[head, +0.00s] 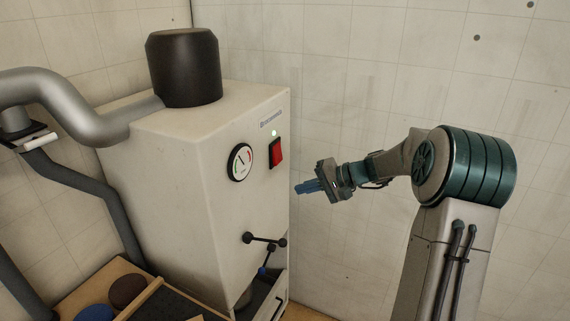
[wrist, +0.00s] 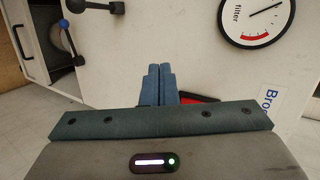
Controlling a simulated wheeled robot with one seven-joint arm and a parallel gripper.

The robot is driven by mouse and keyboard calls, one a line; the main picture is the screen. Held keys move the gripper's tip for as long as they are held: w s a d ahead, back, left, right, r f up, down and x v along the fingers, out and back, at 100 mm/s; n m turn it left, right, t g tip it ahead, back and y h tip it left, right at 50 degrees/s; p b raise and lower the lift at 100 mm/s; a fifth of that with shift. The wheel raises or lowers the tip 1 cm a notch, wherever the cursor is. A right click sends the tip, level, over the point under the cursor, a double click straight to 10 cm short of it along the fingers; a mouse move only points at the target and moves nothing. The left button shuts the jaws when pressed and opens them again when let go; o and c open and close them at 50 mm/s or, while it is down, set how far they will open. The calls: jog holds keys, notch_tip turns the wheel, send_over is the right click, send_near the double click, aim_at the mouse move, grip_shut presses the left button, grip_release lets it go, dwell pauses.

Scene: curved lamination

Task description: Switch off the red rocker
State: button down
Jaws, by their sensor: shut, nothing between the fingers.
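The red rocker (head: 275,152) sits on the front face of a cream machine cabinet (head: 205,240), in a black frame. A small green lamp (head: 274,133) glows just above it. My gripper (head: 299,188) is shut and empty, to the right of and a little below the rocker in the head view, apart from the panel as far as I can tell. In the wrist view, the shut blue fingers (wrist: 157,84) point at the panel. A sliver of the red rocker (wrist: 198,99) shows right beside them, mostly hidden by my gripper body.
A round gauge (head: 240,162) marked "filter" is left of the rocker; it also shows in the wrist view (wrist: 256,16). A black-knobbed handle (head: 264,240) sticks out lower down. A dark motor cap (head: 184,68) tops the cabinet. The wall side to the right is free.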

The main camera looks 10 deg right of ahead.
jog(key=w+d+m+t+y, duration=0.2)
jog(key=w+d+t, duration=0.2)
jog(key=w+d, duration=0.2)
jog(key=shift+w+d+r, duration=0.2)
jog(key=shift+w+d, duration=0.05)
jog(key=shift+d, duration=0.95)
jog(key=shift+p, duration=0.3)
jog(key=p, duration=0.5)
send_near(277, 153)
jog(key=w+a+f, duration=0.2)
jog(key=a+f, duration=0.3)
jog(key=a, duration=0.1)
jog(key=shift+w+d, duration=0.1)
jog(key=shift+w, duration=0.1)
jog(key=shift+f, duration=0.15)
